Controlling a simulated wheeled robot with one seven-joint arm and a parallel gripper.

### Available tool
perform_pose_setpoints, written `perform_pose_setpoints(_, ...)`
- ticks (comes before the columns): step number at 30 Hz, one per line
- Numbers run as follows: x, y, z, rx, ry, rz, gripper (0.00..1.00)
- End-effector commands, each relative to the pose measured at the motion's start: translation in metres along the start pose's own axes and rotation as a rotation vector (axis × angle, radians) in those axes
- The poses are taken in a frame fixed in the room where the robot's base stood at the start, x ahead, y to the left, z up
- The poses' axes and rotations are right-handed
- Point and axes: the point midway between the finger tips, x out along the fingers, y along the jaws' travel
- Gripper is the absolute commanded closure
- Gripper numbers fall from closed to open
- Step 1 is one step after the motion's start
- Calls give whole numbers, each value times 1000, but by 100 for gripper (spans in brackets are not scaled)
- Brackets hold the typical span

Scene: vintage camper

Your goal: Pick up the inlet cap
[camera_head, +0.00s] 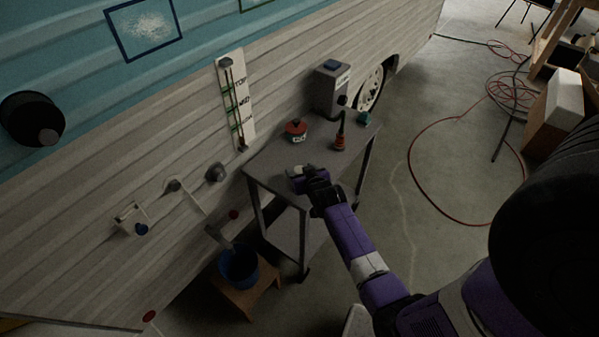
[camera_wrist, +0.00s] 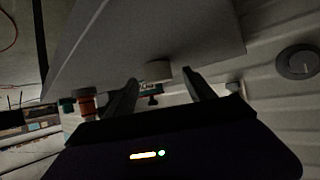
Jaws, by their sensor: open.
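A small pale, round-edged piece, which looks like the inlet cap (camera_wrist: 158,70), lies on the grey table in the wrist view, between and just beyond my fingertips.
The grey table (camera_head: 277,160) stands against the camper wall. A red-topped container (camera_head: 296,128), an orange-red fitting (camera_head: 340,142), a teal piece (camera_head: 364,118) and a grey box (camera_head: 330,90) stand farther back on it. A blue bucket (camera_head: 238,268) on a wooden stool is lower left.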

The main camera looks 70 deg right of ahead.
Motion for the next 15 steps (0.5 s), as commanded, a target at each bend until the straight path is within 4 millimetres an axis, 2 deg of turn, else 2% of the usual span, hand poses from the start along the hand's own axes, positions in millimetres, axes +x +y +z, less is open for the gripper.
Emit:
perform_pose_setpoints(4,13,1,1,1,-1,2,37)
perform_pose_setpoints(12,15,1,1,-1,0,1,37)
perform_pose_setpoints(15,15,1,1,-1,0,1,57)
